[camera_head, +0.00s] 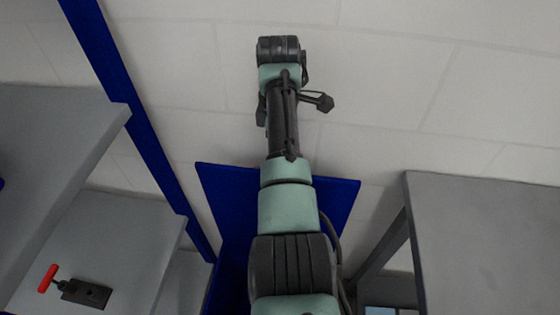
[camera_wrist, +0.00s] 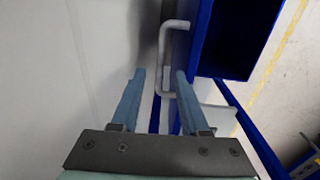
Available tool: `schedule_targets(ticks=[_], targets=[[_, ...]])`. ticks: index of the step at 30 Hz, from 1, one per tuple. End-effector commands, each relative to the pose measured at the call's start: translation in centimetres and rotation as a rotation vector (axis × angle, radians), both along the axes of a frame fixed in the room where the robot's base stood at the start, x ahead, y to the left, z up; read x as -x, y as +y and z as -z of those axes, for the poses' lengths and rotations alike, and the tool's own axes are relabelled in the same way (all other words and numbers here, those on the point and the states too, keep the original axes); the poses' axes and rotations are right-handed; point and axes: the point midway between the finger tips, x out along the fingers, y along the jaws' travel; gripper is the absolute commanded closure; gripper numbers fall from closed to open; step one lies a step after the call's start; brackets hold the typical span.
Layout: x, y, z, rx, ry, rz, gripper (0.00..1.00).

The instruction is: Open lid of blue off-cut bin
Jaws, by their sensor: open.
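A blue panel (camera_head: 228,190), apparently part of the blue off-cut bin, shows behind my arm in the head view, and my arm hides much of it. In the wrist view a blue box-like part (camera_wrist: 201,35) with a dark, recessed-looking face stands at the upper right. A pale grey bent bar handle (camera_wrist: 164,60) runs along its left side. My gripper (camera_wrist: 160,74) is open, with the handle showing between its two blue-grey fingers. I cannot tell whether the fingers touch it. How far the lid stands open is not clear.
Grey tables stand at the left (camera_head: 60,130) and right (camera_head: 490,235) in the head view. A clamp with a red handle (camera_head: 48,279) lies on a lower left surface. A long blue beam (camera_head: 135,110) runs diagonally at left. A yellow floor line (camera_wrist: 272,55) shows at right in the wrist view.

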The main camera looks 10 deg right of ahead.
Motion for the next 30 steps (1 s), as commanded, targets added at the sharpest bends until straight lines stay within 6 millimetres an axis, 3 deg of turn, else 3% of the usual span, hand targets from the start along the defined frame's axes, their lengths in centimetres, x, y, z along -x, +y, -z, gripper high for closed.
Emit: schedule_targets(ticks=[3,10,30], targets=[[0.1,0.0,-2.7,0.002,-0.003,0.000,0.55],[0.3,0.1,-5.6,0.001,0.000,0.000,0.55],[0.4,0.1,-6.1,0.000,0.002,0.000,0.55]])
